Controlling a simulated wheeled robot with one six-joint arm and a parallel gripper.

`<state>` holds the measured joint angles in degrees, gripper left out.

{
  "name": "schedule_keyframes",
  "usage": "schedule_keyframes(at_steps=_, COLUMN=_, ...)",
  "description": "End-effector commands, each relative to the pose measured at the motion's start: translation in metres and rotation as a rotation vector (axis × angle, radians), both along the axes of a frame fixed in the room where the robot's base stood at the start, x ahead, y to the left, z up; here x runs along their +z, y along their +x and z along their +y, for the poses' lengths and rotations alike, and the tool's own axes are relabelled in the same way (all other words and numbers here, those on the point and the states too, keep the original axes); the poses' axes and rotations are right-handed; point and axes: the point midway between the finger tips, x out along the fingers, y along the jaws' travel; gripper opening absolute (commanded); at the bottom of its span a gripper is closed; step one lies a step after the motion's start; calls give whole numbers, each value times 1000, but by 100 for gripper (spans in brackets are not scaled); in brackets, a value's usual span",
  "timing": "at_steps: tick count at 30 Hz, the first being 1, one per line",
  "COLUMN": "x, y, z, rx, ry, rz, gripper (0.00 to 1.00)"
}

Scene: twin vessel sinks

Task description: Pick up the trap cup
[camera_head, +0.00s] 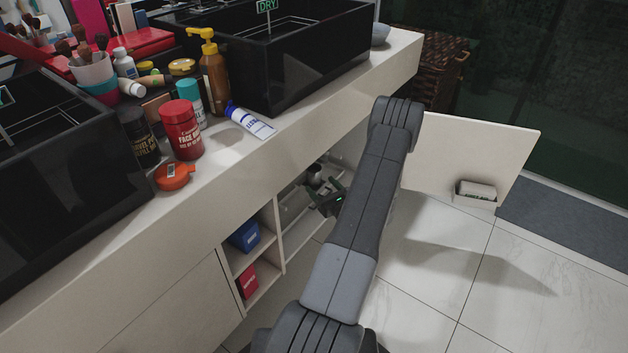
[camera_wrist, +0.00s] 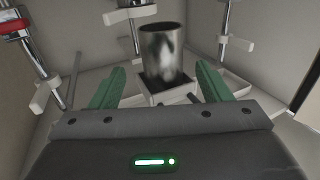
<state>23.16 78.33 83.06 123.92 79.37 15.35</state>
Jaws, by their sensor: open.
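The trap cup, a shiny metal cylinder (camera_wrist: 160,52), stands upright on a small white block inside the cabinet in the wrist view. My gripper (camera_wrist: 160,84) is open, with its green fingers on the left and right, lower in the picture than the cup. The cup sits in line with the gap between the fingers, and nothing is held. In the head view my gripper (camera_head: 328,200) reaches into the open cabinet under the counter. A metal piece (camera_head: 315,176) shows just behind it, and I cannot tell for sure that it is the cup.
Chrome pipes (camera_wrist: 40,58) with white handles stand left and behind the cup; another pipe (camera_wrist: 224,25) stands right. The open cabinet door (camera_head: 478,150) carries a small holder. Shelves with a blue box (camera_head: 244,236) and red box (camera_head: 247,279) adjoin the opening. The counter (camera_head: 300,120) overhangs it.

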Motion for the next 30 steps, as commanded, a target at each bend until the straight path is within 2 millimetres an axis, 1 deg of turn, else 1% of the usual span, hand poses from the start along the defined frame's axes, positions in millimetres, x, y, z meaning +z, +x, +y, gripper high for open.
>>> schedule_keyframes(at_steps=2, x=-2, y=6, z=4, rx=2, ry=-2, rz=-1, gripper=71)
schedule_keyframes(at_steps=6, x=-5, y=25, z=12, rx=3, ry=-2, rz=-2, gripper=71)
schedule_keyframes(at_steps=10, x=-3, y=40, z=21, rx=2, ry=-1, rz=-2, gripper=71)
schedule_keyframes(at_steps=12, x=-2, y=44, z=23, rx=1, ry=0, rz=-1, gripper=71)
schedule_keyframes(at_steps=17, x=-1, y=44, z=23, rx=0, ry=0, rz=0, gripper=71)
schedule_keyframes(at_steps=18, x=-1, y=44, z=23, rx=0, ry=0, rz=0, gripper=67)
schedule_keyframes(at_steps=20, x=-1, y=43, z=23, rx=0, ry=0, rz=0, gripper=55)
schedule_keyframes(at_steps=24, x=-1, y=43, z=23, rx=0, ry=0, rz=0, gripper=28)
schedule_keyframes(at_steps=26, x=-1, y=43, z=23, rx=0, ry=0, rz=0, gripper=17)
schedule_keyframes(at_steps=30, x=-1, y=43, z=23, rx=0, ry=0, rz=0, gripper=17)
